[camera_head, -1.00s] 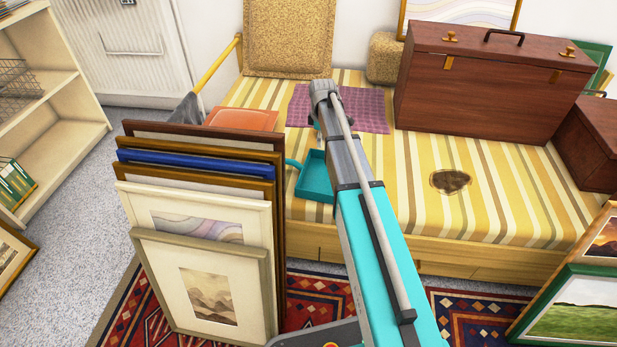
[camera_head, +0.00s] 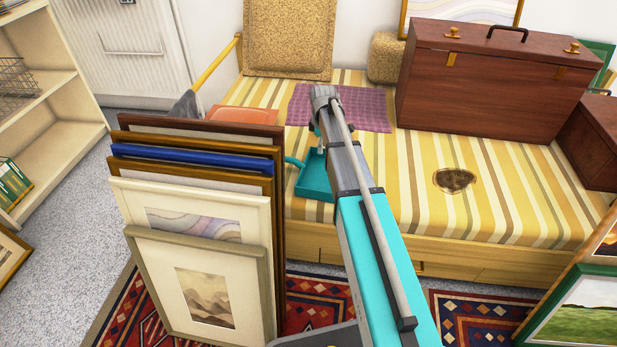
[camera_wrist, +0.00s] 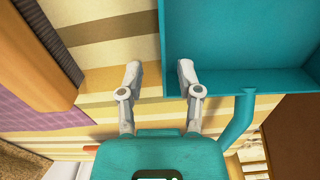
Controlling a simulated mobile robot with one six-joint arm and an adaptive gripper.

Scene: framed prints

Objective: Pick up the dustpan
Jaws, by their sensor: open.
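The teal dustpan (camera_head: 314,181) lies on the striped bed cover, just right of the stacked frames, with its handle toward the left. In the wrist view the dustpan (camera_wrist: 245,38) fills the upper right, and its handle (camera_wrist: 239,121) bends down on the right. My gripper (camera_wrist: 159,69) is open, with its fingertips on either side of the pan's side wall. Whether either finger touches the wall is unclear. In the head view my arm partly hides the dustpan.
Stacked framed prints (camera_head: 205,215) stand close left of the dustpan. A purple checked cloth (camera_head: 362,108) lies behind it. A large brown case (camera_head: 490,85) stands at the back right. A dark-centred patch (camera_head: 455,181) lies on the striped bed (camera_head: 410,170), whose middle is otherwise clear.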

